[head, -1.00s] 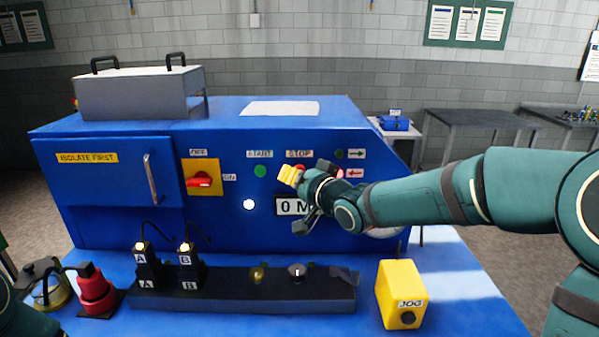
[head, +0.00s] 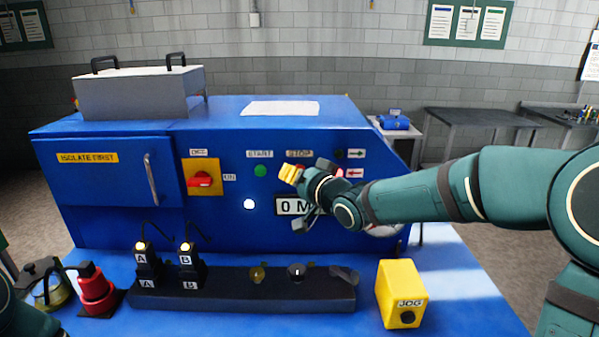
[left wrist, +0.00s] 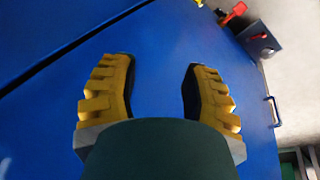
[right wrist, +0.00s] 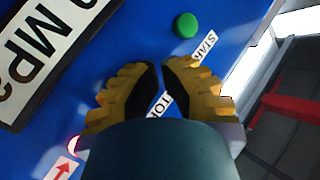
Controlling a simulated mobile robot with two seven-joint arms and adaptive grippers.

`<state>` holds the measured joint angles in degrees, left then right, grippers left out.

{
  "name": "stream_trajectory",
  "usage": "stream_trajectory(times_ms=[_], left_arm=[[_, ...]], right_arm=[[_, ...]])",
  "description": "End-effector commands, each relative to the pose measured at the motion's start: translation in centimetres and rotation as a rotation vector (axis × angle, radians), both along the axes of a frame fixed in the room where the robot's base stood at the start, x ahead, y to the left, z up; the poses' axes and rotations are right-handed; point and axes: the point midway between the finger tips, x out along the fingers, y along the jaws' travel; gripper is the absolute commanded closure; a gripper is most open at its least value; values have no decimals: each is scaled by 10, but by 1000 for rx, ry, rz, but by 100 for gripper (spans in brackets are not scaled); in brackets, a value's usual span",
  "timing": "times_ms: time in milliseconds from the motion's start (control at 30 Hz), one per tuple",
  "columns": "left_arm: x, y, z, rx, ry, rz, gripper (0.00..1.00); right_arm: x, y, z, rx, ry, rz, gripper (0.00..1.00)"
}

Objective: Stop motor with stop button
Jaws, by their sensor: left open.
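The blue machine (head: 120,205) carries a STOP label (head: 299,154), with a green button (head: 260,170) under the START label (head: 259,154). My right gripper (head: 289,173) is just under the STOP label, in front of the panel. Its yellow fingers hide the stop button, and I cannot tell whether they touch it. In the right wrist view, the right gripper's tips (right wrist: 160,68) are together, over part of the STOP label (right wrist: 160,104); the green button (right wrist: 186,25) is beyond. My left gripper (left wrist: 158,64) is open and empty over a blue surface.
A display (head: 288,206) is partly behind my right gripper. A yellow-backed red switch (head: 202,179) is left of the buttons. A yellow JOG box (head: 400,280) and a black strip (head: 225,293) stand on the blue bench in front. A red lamp (head: 94,285) is at left.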

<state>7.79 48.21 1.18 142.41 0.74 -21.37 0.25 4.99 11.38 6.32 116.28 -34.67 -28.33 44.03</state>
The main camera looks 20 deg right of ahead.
Motion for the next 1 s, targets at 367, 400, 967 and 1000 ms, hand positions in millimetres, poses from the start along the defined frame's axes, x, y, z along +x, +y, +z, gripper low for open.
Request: stream_trajectory(times_ms=[367, 400, 967, 1000], left_arm=[[0, 0, 1, 0, 0, 0, 53], [0, 0, 1, 0, 0, 0, 53], [0, 0, -8, 0, 0, 0, 53], [0, 0, -9, 0, 0, 0, 53]], right_arm=[[4, -1, 1, 0, -2, -1, 100], [4, -2, 1, 0, -2, -1, 100], [-10, 3, 0, 0, -3, 1, 100], [-12, 3, -1, 1, -2, 0, 100]])
